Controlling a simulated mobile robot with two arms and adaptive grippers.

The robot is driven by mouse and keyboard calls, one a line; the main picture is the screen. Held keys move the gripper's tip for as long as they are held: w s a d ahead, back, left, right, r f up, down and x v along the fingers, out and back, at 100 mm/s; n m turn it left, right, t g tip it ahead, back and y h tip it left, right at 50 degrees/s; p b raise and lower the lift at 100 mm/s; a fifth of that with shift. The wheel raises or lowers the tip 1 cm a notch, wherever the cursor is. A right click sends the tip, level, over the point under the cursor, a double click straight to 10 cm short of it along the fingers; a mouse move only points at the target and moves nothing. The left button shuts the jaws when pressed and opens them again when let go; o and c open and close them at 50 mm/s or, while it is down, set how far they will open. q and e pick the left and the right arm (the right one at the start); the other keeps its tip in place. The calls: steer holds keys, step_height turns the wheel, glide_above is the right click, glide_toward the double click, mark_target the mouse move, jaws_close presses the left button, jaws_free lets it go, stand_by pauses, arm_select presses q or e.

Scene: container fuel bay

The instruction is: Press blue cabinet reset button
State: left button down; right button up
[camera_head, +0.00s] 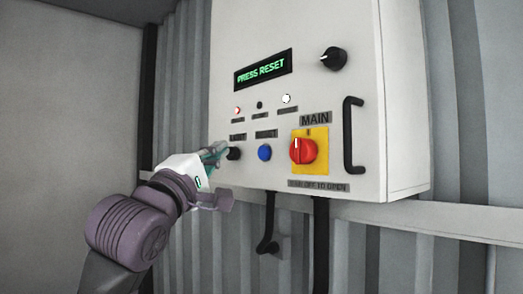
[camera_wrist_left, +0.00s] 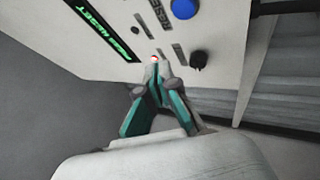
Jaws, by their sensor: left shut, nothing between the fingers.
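The blue reset button (camera_head: 264,152) sits on the front of a white cabinet (camera_head: 375,60), under a small label. It also shows in the left wrist view at the top edge (camera_wrist_left: 184,8). My left gripper (camera_head: 220,149) is shut and empty in front of the panel, left of the blue button and close to a black button (camera_head: 234,154). In the wrist view its fingertips (camera_wrist_left: 159,67) point toward the panel near a red lamp, apart from the blue button. I cannot tell whether they touch the panel. My right gripper is not in view.
A green display (camera_head: 263,67) reads "PRESS RESET". A red rotary switch (camera_head: 303,151) on a yellow plate is right of the blue button. A black knob (camera_head: 334,58) and black handle (camera_head: 353,135) stick out. Black cables hang below the cabinet.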

mark_target(259, 147)
arm_select(q)
steer(key=w+d+p, duration=0.1)
steer(key=w+d, duration=0.2)
steer(key=d, duration=0.2)
steer(key=shift+w+d+p, duration=0.25)
steer(key=shift+w+p, duration=0.1)
steer(key=shift+w, duration=0.05)
stand_by(1.0)
steer(key=shift+w+d, duration=0.1)
steer(key=shift+w, duration=0.05)
steer(key=shift+w+d, duration=0.1)
steer(key=shift+d, duration=0.1)
steer(key=shift+w+d+p, duration=0.25)
steer(key=shift+d+p, duration=0.1)
steer(key=shift+p, duration=0.15)
stand_by(0.8)
steer(key=shift+s+a+f, duration=0.1)
steer(key=shift+a, duration=0.05)
steer(key=shift+s+a, duration=0.35)
steer(key=shift+a, duration=0.15)
